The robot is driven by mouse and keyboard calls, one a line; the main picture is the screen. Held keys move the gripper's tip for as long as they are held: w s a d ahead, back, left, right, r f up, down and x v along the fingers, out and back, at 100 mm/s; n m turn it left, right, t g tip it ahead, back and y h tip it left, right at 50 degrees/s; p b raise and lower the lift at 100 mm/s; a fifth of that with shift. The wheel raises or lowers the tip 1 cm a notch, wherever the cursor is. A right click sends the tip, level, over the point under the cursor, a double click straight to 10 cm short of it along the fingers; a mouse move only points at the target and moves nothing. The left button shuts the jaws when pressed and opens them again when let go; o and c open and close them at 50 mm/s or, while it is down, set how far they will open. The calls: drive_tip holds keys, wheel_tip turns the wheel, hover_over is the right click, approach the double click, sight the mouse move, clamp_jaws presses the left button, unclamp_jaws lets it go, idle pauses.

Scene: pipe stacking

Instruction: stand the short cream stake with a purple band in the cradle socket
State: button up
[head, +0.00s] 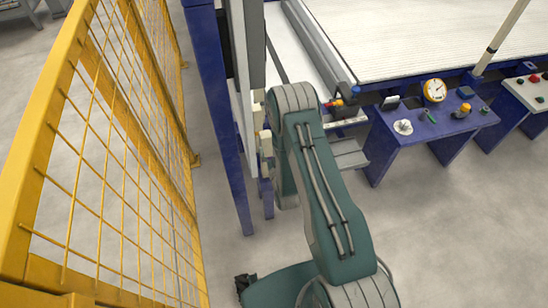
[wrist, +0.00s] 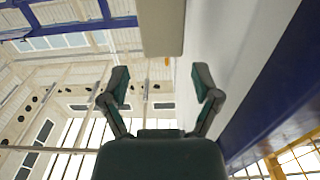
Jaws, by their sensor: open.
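A cream pole (head: 507,29) with a dark band rises at a tilt in the picture at the upper right of the head view. Its foot is by a blue bench; I cannot tell whether the band is purple or whether this is the task's stake. Small cream pieces (head: 265,143) show beside my arm at the blue frame, partly hidden. I cannot make out the cradle socket. My gripper (wrist: 162,88) is open and empty in the wrist view, fingers wide apart. A beige bar end (wrist: 163,28) shows above and between the fingertips. The head view hides my gripper.
A yellow mesh fence (head: 110,150) runs along the left. A blue post (head: 220,115) stands close left of my arm. A blue bench (head: 400,145) with a dial gauge (head: 434,90) and small parts is at the right. Open floor (head: 460,240) lies at the lower right.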

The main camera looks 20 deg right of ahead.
sight(266, 140)
drive_tip(key=w, duration=0.5)
drive_tip(key=shift+w+a, duration=0.2)
drive_tip(key=shift+a, duration=0.1)
drive_tip(key=shift+w+d, duration=0.2)
drive_tip(key=shift+w, duration=0.35)
drive_tip(key=shift+a, duration=0.1)
drive_tip(key=c, duration=1.1)
drive_tip(key=shift+r, duration=4.4)
